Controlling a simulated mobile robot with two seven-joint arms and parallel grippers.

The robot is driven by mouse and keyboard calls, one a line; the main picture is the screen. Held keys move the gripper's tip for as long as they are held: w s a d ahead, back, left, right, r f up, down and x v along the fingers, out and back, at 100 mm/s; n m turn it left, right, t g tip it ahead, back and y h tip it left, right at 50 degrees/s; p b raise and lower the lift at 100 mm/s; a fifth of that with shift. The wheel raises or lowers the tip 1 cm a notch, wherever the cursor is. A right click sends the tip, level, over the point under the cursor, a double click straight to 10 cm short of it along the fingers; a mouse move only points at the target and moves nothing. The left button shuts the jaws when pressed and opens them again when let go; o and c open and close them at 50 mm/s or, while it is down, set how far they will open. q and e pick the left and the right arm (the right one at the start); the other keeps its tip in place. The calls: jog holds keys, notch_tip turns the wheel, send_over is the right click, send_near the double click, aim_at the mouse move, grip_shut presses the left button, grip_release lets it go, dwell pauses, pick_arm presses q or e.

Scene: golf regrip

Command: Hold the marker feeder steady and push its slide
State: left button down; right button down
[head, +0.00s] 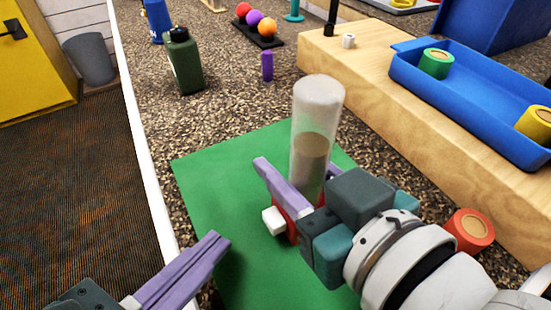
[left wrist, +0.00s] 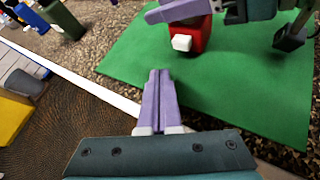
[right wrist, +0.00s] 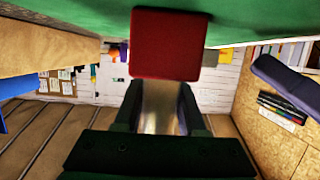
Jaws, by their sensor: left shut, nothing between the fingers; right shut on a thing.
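The marker feeder has a clear upright tube (head: 317,108) with tan contents and a red base (left wrist: 200,36). It stands on a green mat (head: 215,170). Its white slide (head: 273,220) sticks out of the base on the left; it also shows in the left wrist view (left wrist: 181,43). My right gripper (head: 300,178) is shut around the lower tube, just above the base. The right wrist view shows the tube (right wrist: 158,105) between the fingers and the red base (right wrist: 165,45). My left gripper (head: 222,240) is shut and empty, left of the slide and apart from it.
A wooden ledge (head: 375,110) with a blue tray (head: 465,105) runs along the right. A red roll-like piece (head: 470,230) lies by my right arm. A green bottle (head: 184,62) and a small purple cylinder (head: 267,65) stand behind the mat. The mat's left part is clear.

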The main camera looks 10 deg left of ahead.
pick_arm(q)
jog(key=shift+s+a, duration=0.75)
jog(key=shift+a, duration=0.3)
pick_arm(e)
jog(key=shift+c, duration=2)
grip_release()
